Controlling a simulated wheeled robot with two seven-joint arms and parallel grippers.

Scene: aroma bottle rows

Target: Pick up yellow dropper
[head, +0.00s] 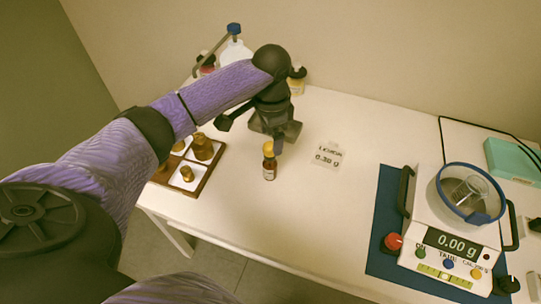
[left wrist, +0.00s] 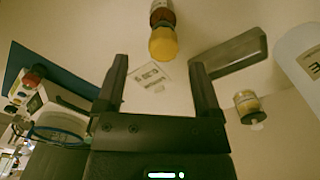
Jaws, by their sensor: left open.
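A small brown bottle (head: 269,170) with a yellow dropper cap (head: 268,149) stands upright on the white table, with a pale label. My left gripper (head: 277,143) is just behind and above it, partly overlapping the cap in the picture. In the left wrist view the yellow cap (left wrist: 163,43) shows beyond the open fingertips (left wrist: 158,64), roughly in line with the gap between them. Nothing is between the fingers. A paper card (head: 328,155) reading "LEMON 0.30 g" lies right of the bottle. My right gripper is not in view.
A wooden tray (head: 211,181) with amber bottles is at left. A scale (head: 447,241) reading 0.00 g, with a blue-rimmed dish, stands on a blue mat (head: 386,180) at right. A yellow, black-capped bottle (head: 297,86) and a white bottle (head: 235,52) stand behind my arm.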

